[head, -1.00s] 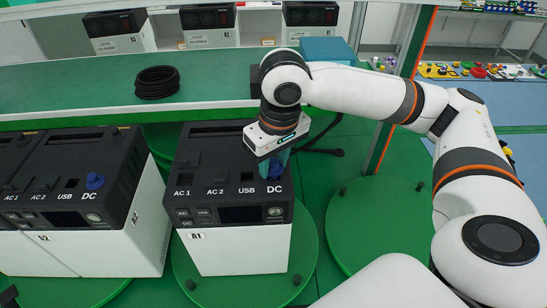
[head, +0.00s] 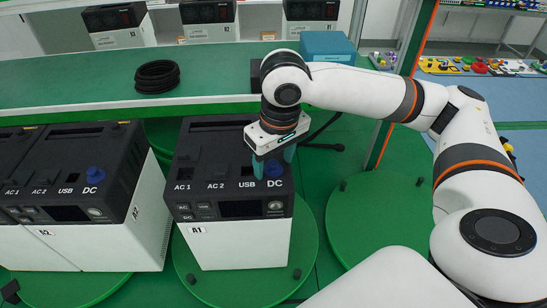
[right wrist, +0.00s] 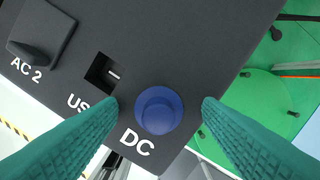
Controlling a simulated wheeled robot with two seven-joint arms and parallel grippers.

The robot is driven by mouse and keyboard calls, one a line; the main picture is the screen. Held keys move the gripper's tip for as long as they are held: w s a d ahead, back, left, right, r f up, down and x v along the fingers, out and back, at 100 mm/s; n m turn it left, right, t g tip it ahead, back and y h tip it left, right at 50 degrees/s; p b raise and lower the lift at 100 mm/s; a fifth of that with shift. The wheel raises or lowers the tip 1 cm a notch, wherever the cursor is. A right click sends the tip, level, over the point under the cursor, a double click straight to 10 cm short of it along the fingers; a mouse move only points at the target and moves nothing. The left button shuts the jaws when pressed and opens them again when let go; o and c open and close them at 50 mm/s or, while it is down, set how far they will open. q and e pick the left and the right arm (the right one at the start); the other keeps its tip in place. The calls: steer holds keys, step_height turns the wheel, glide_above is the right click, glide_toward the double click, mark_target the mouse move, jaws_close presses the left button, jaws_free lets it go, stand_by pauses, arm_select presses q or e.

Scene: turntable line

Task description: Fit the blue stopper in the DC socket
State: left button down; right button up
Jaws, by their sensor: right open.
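The blue stopper (head: 273,169) sits at the DC socket on top of the box marked A1 (head: 240,245). In the right wrist view the stopper (right wrist: 158,110) is round and upright, just above the DC label, and covers the socket. My right gripper (head: 273,166) is above the stopper, its teal fingers open on either side. In the right wrist view the fingers (right wrist: 158,122) show gaps to the stopper on both sides. Whether the stopper is fully seated cannot be told. My left gripper is not in view.
The box marked A2 (head: 140,225) stands to the left with a blue stopper (head: 95,174) at its DC socket. A black cable coil (head: 157,76) and a blue box (head: 327,46) are on the green shelf behind. An empty green turntable (head: 380,225) is at right.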

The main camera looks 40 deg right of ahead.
step_height(320, 180, up, 12)
steer(key=s, duration=0.1)
steer(key=shift+s+b, duration=0.25)
steer(key=shift+b, duration=0.1)
